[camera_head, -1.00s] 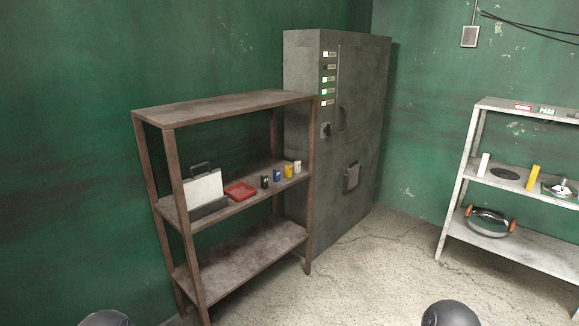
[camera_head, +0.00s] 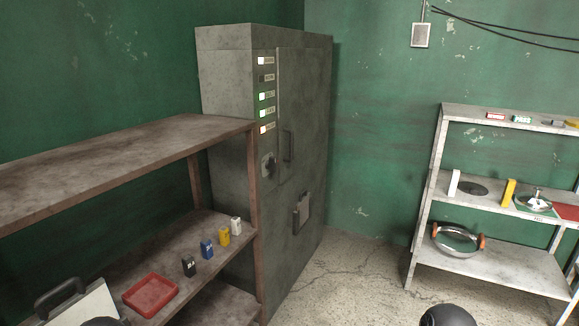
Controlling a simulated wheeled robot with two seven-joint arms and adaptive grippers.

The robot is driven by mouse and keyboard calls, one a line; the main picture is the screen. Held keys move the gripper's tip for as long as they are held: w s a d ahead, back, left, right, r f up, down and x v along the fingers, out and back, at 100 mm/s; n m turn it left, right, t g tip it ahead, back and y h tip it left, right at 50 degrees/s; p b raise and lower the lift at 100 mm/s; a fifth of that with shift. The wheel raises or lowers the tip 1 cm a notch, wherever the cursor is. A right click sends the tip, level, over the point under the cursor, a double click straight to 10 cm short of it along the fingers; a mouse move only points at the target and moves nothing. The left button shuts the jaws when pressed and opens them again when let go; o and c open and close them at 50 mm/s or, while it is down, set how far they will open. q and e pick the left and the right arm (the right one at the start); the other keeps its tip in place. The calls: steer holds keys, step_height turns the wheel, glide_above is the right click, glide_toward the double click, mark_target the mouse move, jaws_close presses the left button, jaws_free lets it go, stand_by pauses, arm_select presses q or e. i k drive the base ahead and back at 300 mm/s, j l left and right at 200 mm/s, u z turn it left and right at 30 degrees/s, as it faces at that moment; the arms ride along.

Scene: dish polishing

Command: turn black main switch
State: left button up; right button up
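The knob's exact angle is too small to tell. The cabinet stands in the back corner, partly behind the brown shelf. No gripper shows in the head view. Only dark rounded parts of my arms show at the bottom edge.
A brown shelf (camera_head: 120,148) stands at the left, close in front of the cabinet. It holds a red tray (camera_head: 150,294) and several small containers. A grey shelf (camera_head: 490,262) with dishes stands at the right. The concrete floor (camera_head: 350,270) between them is clear.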

mark_target(270, 164)
steer(key=i+l+u, duration=0.15)
steer(key=u, duration=0.3)
steer(key=i+l+u, duration=0.25)
steer(key=u, duration=0.2)
